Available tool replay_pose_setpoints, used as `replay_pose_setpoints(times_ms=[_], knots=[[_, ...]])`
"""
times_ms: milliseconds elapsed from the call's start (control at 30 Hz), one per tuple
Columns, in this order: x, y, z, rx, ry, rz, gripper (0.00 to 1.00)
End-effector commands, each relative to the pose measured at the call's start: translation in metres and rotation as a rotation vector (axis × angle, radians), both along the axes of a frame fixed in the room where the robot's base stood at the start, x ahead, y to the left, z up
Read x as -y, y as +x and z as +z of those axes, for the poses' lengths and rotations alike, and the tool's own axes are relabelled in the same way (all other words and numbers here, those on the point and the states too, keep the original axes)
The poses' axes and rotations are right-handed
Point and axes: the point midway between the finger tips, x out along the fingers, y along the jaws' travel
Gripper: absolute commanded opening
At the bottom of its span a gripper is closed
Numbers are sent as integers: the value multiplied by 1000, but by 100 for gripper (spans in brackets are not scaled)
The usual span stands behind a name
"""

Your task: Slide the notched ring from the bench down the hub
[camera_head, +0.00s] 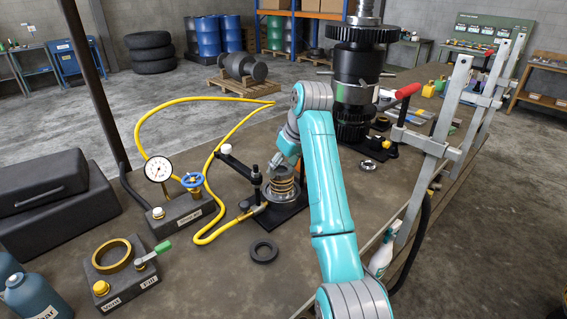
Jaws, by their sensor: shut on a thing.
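The hub (283,190) stands upright on a dark base plate (290,208) in the middle of the bench, with brass-coloured bands around it and a wide metal flange at its foot. My gripper (281,166) is right at the top of the hub, pointing down. It is shut on what looks like the grey notched ring (285,173), at the hub's upper end. The ring is small and partly hidden, so I cannot tell its notches or how far around the hub it sits. A separate dark ring (264,252) lies flat on the bench in front.
A black clamp arm (236,167) stands left of the hub. A yellow hose (205,206) loops to a gauge block (181,213). A fixture with a brass ring (111,256) is front left. A tall gear stack (357,80) stands behind my arm.

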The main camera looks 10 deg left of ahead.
Motion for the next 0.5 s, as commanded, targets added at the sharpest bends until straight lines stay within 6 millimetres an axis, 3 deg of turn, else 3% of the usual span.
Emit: replay_pose_setpoints(times_ms=[233, 267, 300, 367, 500], knots=[[0, 0, 0, 1, 1, 0, 22], [0, 0, 0, 1, 1, 0, 77], [0, 0, 0, 1, 1, 0, 87], [0, 0, 0, 1, 1, 0, 99], [0, 0, 0, 0, 0, 0, 99]])
